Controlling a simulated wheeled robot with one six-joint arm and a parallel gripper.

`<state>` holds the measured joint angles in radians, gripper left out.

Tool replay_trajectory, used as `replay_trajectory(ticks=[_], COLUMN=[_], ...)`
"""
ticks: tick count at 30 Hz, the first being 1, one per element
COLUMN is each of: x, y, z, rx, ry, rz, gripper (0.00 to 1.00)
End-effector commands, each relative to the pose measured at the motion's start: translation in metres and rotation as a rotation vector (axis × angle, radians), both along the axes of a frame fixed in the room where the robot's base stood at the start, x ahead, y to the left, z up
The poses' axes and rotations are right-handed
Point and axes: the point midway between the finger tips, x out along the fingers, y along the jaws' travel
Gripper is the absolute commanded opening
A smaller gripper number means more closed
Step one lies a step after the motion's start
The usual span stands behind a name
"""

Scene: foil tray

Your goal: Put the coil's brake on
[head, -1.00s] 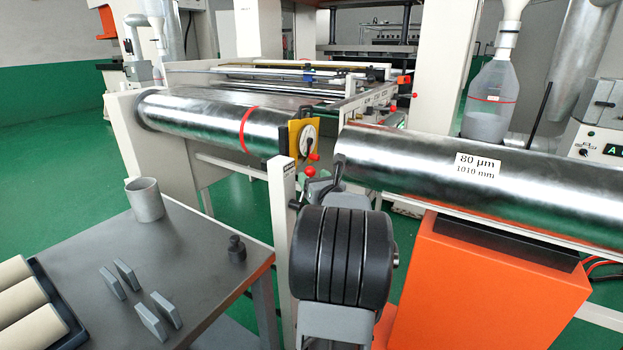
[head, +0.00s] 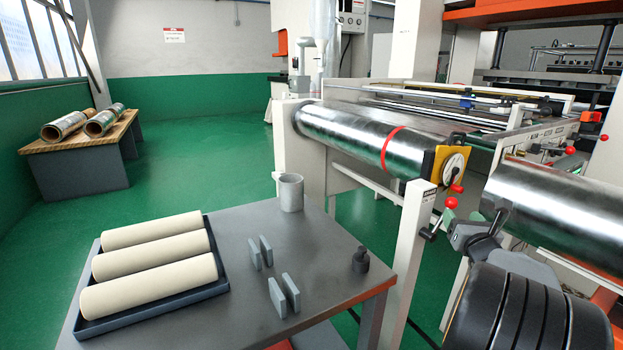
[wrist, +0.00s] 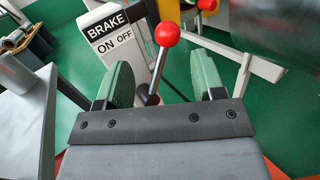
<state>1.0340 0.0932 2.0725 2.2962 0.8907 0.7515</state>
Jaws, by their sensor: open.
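The coil (head: 345,130) is a shiny metal roll with a red band, lying across the machine frame in the head view. A white brake post (head: 411,235) stands by its right end. In the wrist view the post's label (wrist: 110,38) reads BRAKE, ON, OFF. The brake lever's red ball (wrist: 167,32) tops a thin rod that leans slightly right, to the OFF side. My gripper (wrist: 163,84) is open, with a green finger on either side of the rod and gaps between. In the head view my forearm partly hides the gripper.
A yellow block with a round dial (head: 454,165) sits at the coil's end, close above the lever. A second roll (head: 560,215) is to the right. The grey table (head: 235,310) holds a black tray of cream rolls, a cup and small blocks.

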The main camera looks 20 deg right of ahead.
Motion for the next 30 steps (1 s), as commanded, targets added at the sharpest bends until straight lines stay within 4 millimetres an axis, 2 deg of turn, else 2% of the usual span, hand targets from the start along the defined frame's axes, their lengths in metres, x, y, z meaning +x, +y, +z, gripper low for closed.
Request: replay_trajectory(ticks=[2,5,8,11,12,14,15,18,21,25,30], x=[0.001,0.009,0.027,0.046,0.051,0.054,0.051,0.032,0.002,-0.04,-0.08], y=[0.001,0.017,0.056,0.121,0.152,0.201,0.233,0.3,0.349,0.384,0.395], z=[0.001,0.009,0.022,0.038,0.044,0.052,0.055,0.059,0.064,0.07,0.082], rx=[-0.004,-0.043,-0.143,-0.325,-0.421,-0.587,-0.709,-1.027,-1.368,-1.815,-2.323], ry=[0.004,0.037,0.12,0.245,0.299,0.378,0.427,0.522,0.577,0.596,0.56], rz=[0.005,0.051,0.168,0.363,0.46,0.618,0.724,0.982,1.222,1.486,1.716], gripper=[0.62,0.62,0.62,0.62,0.62,0.62,0.62,0.62,0.62,0.62,0.62])
